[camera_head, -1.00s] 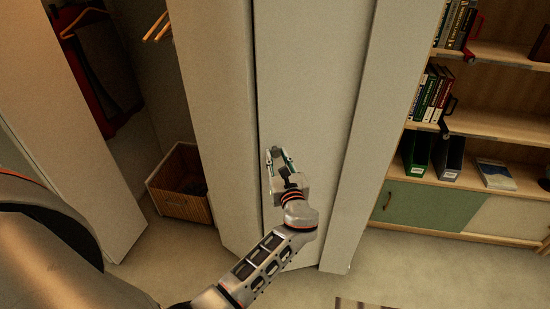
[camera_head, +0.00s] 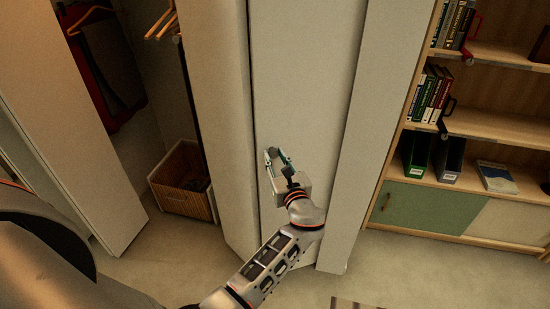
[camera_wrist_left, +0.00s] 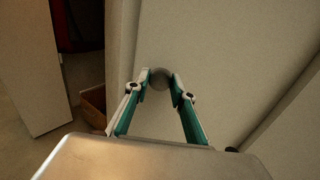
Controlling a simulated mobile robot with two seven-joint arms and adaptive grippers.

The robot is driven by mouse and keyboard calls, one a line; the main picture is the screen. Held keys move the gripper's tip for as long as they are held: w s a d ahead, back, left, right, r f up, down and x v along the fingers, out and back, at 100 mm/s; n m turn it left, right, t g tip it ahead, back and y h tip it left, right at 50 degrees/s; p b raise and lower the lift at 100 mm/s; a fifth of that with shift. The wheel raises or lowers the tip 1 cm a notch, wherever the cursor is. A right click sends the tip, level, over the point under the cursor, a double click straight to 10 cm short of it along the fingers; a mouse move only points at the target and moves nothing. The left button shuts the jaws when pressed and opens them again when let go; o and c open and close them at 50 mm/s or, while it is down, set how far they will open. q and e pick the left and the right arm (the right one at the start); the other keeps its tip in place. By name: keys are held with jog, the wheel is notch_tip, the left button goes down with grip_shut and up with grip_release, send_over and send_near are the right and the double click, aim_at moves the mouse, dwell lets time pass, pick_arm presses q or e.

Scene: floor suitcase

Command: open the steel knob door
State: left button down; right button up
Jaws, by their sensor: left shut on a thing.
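The steel knob door is the pale folding door panel (camera_head: 300,80) in the middle of the head view. The round steel knob (camera_wrist_left: 161,77) shows in the left wrist view, on the panel's face between my fingertips. My left gripper (camera_head: 276,152) is at the left part of this panel, its fingers shut on the knob; it also shows in the left wrist view (camera_wrist_left: 160,82). In the head view the knob is hidden by the fingers. My right gripper is not in view.
An open closet at left holds hanging clothes (camera_head: 108,75) and a wicker basket (camera_head: 182,182). Another pale door panel (camera_head: 75,150) stands open there. A bookshelf (camera_head: 490,135) with a green cabinet door (camera_head: 425,207) is at right.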

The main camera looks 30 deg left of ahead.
aim_at(271, 122)
pick_arm(q)
jog(key=c, duration=1.7)
grip_release()
notch_tip(271, 122, up, 10)
jog(key=shift+r, duration=0.1)
